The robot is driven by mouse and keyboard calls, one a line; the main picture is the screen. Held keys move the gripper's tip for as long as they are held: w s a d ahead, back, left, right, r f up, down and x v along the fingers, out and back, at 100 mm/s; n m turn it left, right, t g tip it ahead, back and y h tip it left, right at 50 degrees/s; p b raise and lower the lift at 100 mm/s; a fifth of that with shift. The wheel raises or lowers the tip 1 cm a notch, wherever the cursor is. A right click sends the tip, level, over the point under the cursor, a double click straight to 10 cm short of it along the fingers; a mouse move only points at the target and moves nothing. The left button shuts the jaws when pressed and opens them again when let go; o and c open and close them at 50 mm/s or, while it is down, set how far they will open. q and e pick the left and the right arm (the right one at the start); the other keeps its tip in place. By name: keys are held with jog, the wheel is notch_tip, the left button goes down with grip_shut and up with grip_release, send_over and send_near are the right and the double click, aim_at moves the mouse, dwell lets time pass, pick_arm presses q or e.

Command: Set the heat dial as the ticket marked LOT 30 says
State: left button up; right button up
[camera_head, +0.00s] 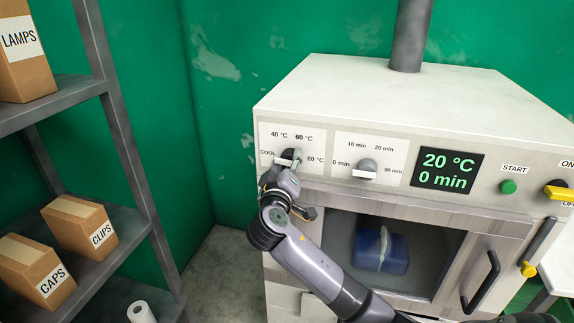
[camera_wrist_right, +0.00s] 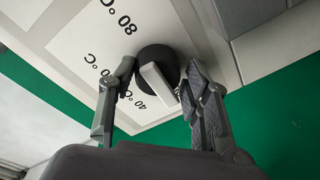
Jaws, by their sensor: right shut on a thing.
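The heat dial (camera_head: 291,155) is a dark round knob with a pale bar, on a white panel at the left of the machine's front. The panel reads COOL, 40 °C, 60 °C and 80 °C. My right gripper (camera_head: 284,168) is at this dial; in the right wrist view its fingers (camera_wrist_right: 160,76) are shut on the heat dial (camera_wrist_right: 157,65), one on each side. The gripper partly hides the dial and some marks. The display (camera_head: 447,169) reads 20 °C and 0 min. The ticket marked LOT 30 and my left gripper are not in view.
A time dial (camera_head: 367,168) sits just right of the heat dial. A green START button (camera_head: 508,187) and a yellow switch (camera_head: 558,191) are further right. Below, a blue bundle (camera_head: 381,249) shows behind the door window. A shelf (camera_head: 120,235) with boxes stands left.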

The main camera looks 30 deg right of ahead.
aim_at(291, 119)
jog(key=m+b, duration=0.3)
jog(key=b, duration=0.2)
jog(key=m+b, duration=0.3)
jog(key=b, duration=0.1)
jog(key=m+h+b, duration=0.1)
jog(key=m+b, duration=0.2)
jog(key=b, duration=0.2)
jog(key=shift+s+d+f+m+b, duration=0.1)
jog(key=shift+d+f+m+b, duration=0.05)
jog(key=shift+f+m+b, duration=0.2)
jog(key=shift+c, duration=0.7)
jog(key=shift+r+m+h+b, duration=0.25)
jog(key=shift+m+h+b, duration=0.05)
jog(key=shift+m+b, duration=1.05)
jog(key=shift+r, duration=0.15)
jog(key=o, duration=1.2)
notch_tip(291, 119, up, 10)
jog(key=shift+f, duration=0.1)
jog(key=shift+c, duration=0.2)
